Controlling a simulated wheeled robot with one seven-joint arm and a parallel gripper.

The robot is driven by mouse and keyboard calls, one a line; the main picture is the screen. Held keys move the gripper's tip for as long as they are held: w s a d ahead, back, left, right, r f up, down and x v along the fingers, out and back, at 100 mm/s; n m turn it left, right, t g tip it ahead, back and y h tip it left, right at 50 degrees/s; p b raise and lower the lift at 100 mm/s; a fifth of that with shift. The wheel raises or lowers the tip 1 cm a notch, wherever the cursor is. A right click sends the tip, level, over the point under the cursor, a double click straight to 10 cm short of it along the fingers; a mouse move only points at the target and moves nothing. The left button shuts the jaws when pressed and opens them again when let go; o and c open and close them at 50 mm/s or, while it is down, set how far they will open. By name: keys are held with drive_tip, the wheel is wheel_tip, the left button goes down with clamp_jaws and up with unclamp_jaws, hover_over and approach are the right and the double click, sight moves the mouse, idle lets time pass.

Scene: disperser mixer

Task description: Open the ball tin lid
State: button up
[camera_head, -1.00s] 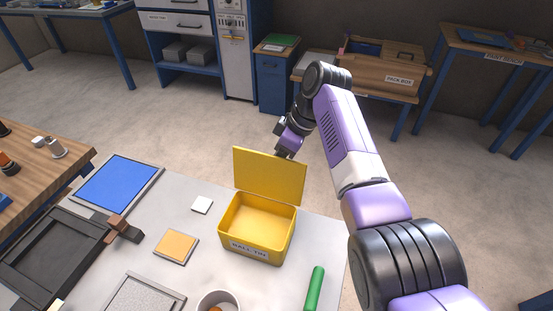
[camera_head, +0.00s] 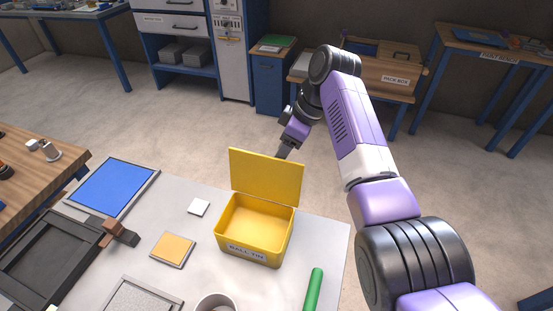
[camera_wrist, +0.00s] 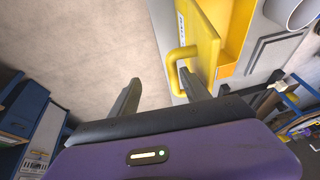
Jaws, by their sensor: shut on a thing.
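The yellow ball tin (camera_head: 254,246) stands on the pale table, its label facing front and its inside looking empty. Its yellow lid (camera_head: 266,177) is swung up on the far side, standing nearly upright and leaning back a little. My gripper (camera_head: 283,154) is behind the lid's upper edge, its fingertips partly hidden there. In the wrist view, the lid's yellow handle (camera_wrist: 178,68) is at the right finger of my gripper (camera_wrist: 160,84). The fingers look spread, and the exact contact with the handle is hard to see.
A green cylinder (camera_head: 314,290) lies right of the tin and a white cup (camera_head: 216,302) stands in front. A white square (camera_head: 198,207), an orange pad (camera_head: 173,249), a blue panel (camera_head: 112,187) and a dark tray (camera_head: 45,252) lie to the left. Open floor is behind the table.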

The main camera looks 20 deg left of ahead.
drive_tip(key=v, duration=0.4)
drive_tip(key=shift+w+r, duration=0.15)
drive_tip(key=shift+r, duration=0.25)
